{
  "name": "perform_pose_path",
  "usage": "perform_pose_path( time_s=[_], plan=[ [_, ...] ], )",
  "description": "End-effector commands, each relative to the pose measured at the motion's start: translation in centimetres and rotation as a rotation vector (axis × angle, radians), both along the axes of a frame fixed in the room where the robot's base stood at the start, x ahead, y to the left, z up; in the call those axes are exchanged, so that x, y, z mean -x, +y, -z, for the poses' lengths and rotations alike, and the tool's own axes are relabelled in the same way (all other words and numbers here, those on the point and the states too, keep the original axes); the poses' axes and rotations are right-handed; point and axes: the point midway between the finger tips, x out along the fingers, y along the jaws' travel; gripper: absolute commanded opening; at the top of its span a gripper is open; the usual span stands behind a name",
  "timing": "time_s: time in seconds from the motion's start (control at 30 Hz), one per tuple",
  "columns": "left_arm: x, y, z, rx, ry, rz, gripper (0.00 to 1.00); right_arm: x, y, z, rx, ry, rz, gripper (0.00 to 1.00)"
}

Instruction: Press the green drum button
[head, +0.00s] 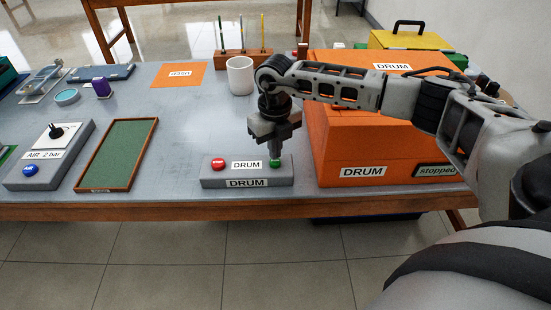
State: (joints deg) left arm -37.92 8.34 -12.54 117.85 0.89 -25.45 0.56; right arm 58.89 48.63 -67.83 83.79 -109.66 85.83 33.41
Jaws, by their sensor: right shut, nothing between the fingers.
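The green drum button (275,164) sits at the right end of a grey control box (220,181) labelled DRUM, near the table's front edge. A red button (218,163) marked STOP is at the left end of the box. My right gripper (275,155) is shut and empty, pointing straight down with its tips right at the green button. The tips look in contact with the button or just above it; I cannot tell which. The orange drum machine (390,146) beside the box has a display (436,171) reading "stopped". My left gripper is not in view.
A white mug (240,75) and a wooden rack (243,62) with upright tools stand behind. A green-lined tray (118,153) and an AIR box (50,153) lie to the left. The table between the tray and the control box is clear.

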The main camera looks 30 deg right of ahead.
Motion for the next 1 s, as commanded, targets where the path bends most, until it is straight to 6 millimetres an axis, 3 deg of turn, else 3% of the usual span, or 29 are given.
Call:
perform_pose_path(
  time_s=[1.0],
  plan=[
    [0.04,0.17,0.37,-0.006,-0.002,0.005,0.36,0.00,0.00,0.62,0.000,0.000,0.000,0.00]
  ],
)
